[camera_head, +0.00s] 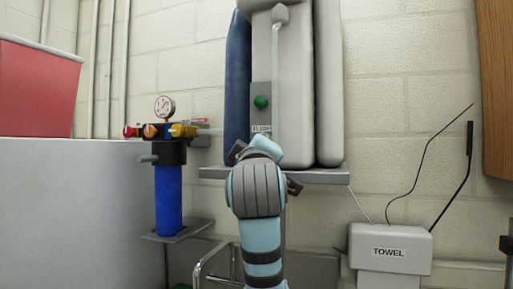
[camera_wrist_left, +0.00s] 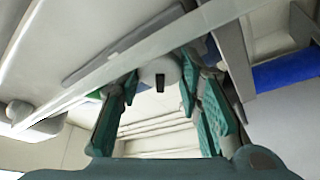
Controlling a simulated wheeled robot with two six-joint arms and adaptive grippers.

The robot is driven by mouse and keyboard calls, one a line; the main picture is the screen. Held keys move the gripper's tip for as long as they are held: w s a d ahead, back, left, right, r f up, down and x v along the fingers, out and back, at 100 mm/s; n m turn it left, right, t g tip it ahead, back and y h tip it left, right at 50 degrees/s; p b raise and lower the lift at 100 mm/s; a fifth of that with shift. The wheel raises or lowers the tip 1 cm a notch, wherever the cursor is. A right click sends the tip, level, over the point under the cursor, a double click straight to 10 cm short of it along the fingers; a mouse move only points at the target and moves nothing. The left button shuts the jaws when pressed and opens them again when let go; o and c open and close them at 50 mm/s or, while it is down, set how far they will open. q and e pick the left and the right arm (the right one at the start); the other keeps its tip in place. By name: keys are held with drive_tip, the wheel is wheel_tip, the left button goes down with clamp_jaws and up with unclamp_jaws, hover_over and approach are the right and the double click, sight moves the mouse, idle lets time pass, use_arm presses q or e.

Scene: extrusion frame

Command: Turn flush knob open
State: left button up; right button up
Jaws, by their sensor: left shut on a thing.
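The flush knob (camera_wrist_left: 159,70) is a pale round knob with a dark slot, seen between my left fingers in the left wrist view. My left gripper (camera_wrist_left: 162,80) is shut on it, with a green-padded finger on each side. In the head view my left arm rises from the bottom centre to the panel, and its wrist hides the knob and the fingertips. A grey panel with a FLUSH label (camera_head: 262,128) shows just above the wrist. A green round button or light (camera_head: 261,102) is higher on that panel. My right gripper is in neither view.
Pale tall housings (camera_head: 293,90) stand above a grey shelf (camera_head: 318,175). A blue filter with a gauge and coloured valves (camera_head: 168,195) is at the left. A towel dispenser (camera_head: 390,253) is at lower right. A red bin (camera_head: 36,92) sits at far left.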

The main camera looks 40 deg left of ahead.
use_arm(q)
drive_tip(key=shift+r+n+g+h+p, duration=0.1)
drive_tip(key=shift+n+g+p, duration=0.3)
drive_tip(key=shift+n, duration=0.75)
drive_tip(key=shift+f+n+g+h+p, duration=0.1)
drive_tip(key=shift+n+g+p, duration=0.3)
drive_tip(key=shift+n, duration=0.8)
drive_tip(key=shift+r+n+g+h+p, duration=0.1)
drive_tip(key=shift+n+g+p, duration=0.3)
drive_tip(key=shift+n, duration=0.75)
drive_tip(key=o, duration=1.1)
drive_tip(key=shift+w, duration=0.1)
drive_tip(key=shift+d, duration=0.1)
drive_tip(key=v, duration=1.1)
drive_tip(key=shift+s+d, duration=0.15)
drive_tip(key=shift+s, duration=0.2)
drive_tip(key=shift+d, duration=0.1)
